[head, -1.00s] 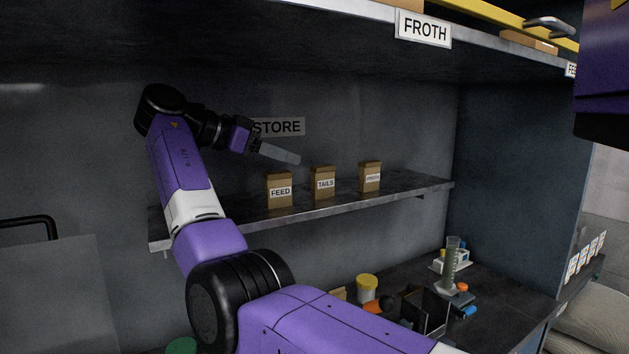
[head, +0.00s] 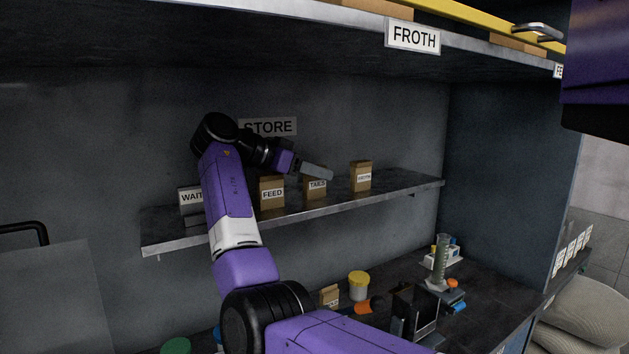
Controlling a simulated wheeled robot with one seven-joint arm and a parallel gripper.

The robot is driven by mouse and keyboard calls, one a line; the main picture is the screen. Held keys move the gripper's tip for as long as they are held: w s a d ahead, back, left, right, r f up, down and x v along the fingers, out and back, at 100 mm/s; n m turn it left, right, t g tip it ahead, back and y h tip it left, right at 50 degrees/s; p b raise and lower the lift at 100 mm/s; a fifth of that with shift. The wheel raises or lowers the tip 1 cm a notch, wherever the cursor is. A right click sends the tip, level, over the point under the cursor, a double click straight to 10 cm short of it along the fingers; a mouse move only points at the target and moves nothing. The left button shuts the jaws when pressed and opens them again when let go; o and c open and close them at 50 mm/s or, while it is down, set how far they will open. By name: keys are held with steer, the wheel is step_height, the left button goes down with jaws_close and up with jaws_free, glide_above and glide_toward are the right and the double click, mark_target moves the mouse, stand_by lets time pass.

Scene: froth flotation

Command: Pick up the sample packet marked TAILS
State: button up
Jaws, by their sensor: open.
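The TAILS packet (head: 317,191) is a small brown packet with a white label, upright on the shelf under the STORE sign, between two similar packets. My gripper (head: 318,172) is at the packet's upper part in the head view and covers its top. The jaws are open and hold nothing that I can see. I cannot tell whether the fingers are around the packet or only in front of it.
A WAIT sign (head: 190,197) is at the shelf's left. The bench below holds a yellow-lidded jar (head: 358,287) and a graduated cylinder (head: 441,261).

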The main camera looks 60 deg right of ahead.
jaws_close()
steer(key=shift+s+r, duration=0.1)
steer(key=shift+s, duration=0.05)
stand_by(0.4)
